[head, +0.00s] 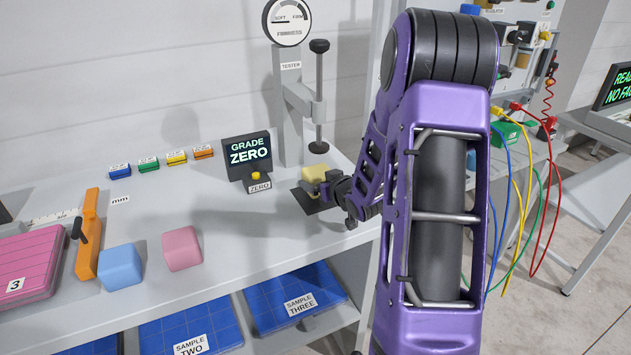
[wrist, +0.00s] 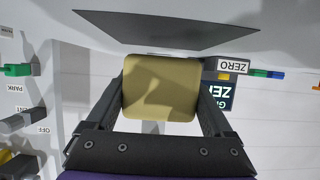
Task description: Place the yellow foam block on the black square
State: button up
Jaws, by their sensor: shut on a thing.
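The yellow foam block (head: 315,176) is between the fingers of my gripper (head: 327,183), which is shut on it. In the wrist view the yellow foam block (wrist: 160,88) is gripped on both sides by the fingers of my gripper (wrist: 162,82). The black square (head: 310,203) lies flat on the bench below the block in the head view, partly hidden by block and gripper.
The firmness tester (head: 290,110) stands just behind the black square. The GRADE ZERO display (head: 249,155) is to its left. A pink block (head: 182,248), a blue block (head: 121,267) and an orange gauge (head: 88,235) are further left. Cables hang at the right.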

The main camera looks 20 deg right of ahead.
jog(key=shift+f+b, duration=0.55)
jog(key=shift+b, duration=0.05)
jog(key=shift+f, duration=0.1)
jog(key=o, duration=1)
jog(key=shift+o, duration=0.2)
